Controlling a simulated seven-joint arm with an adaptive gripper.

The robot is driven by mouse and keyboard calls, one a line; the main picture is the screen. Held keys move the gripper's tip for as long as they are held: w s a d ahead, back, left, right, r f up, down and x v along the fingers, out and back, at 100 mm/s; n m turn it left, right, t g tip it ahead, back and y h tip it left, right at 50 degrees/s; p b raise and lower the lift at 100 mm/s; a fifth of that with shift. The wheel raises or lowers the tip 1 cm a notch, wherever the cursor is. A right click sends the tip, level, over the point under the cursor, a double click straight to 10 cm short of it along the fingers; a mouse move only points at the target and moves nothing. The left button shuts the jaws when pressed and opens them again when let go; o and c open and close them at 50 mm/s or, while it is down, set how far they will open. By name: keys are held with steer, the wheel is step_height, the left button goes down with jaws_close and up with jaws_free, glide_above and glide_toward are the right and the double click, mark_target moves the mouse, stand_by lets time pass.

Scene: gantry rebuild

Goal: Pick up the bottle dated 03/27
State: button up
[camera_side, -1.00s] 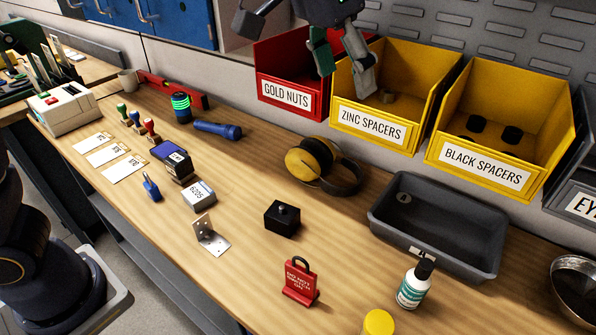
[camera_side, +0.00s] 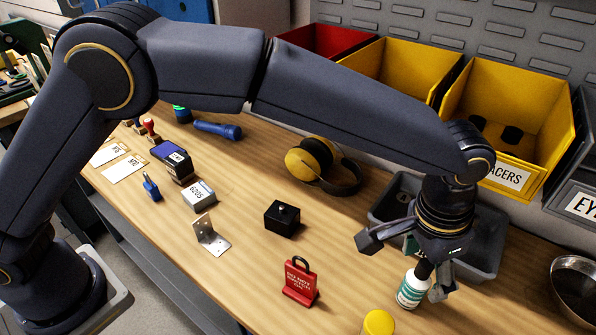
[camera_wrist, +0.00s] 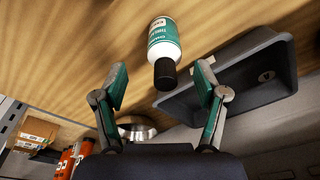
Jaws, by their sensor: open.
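A white bottle with a green label and black cap (camera_side: 411,290) stands on the bench in front of the grey tray. It also shows in the wrist view (camera_wrist: 163,42), its cap toward me. I cannot read a date on its label. My gripper (camera_side: 425,268) is just above it, fingers open on either side of the cap. In the wrist view the open fingertips (camera_wrist: 160,80) flank the cap, with space on both sides. A yellow round top (camera_side: 378,322) shows at the bottom edge; the rest of it is cut off.
The grey tray (camera_side: 384,208) is close behind the bottle, partly hidden by my gripper. A red tag-shaped block (camera_side: 300,283) stands to the left, a metal bowl (camera_side: 574,290) to the right. Earmuffs (camera_side: 322,165) and a black box (camera_side: 282,218) lie farther back. Yellow bins (camera_side: 540,110) line the back.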

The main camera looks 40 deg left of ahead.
mark_target(420, 280)
steer(key=f, duration=0.2)
steer(key=w+f, duration=0.1)
steer(key=f, duration=0.2)
steer(key=shift+w+d+f, duration=0.1)
steer(key=shift+d+f, duration=0.05)
steer(key=shift+f, duration=0.2)
steer(key=shift+c, duration=0.2)
steer(key=c, duration=1.1)
steer(key=shift+c, duration=0.5)
steer(key=shift+r, duration=0.2)
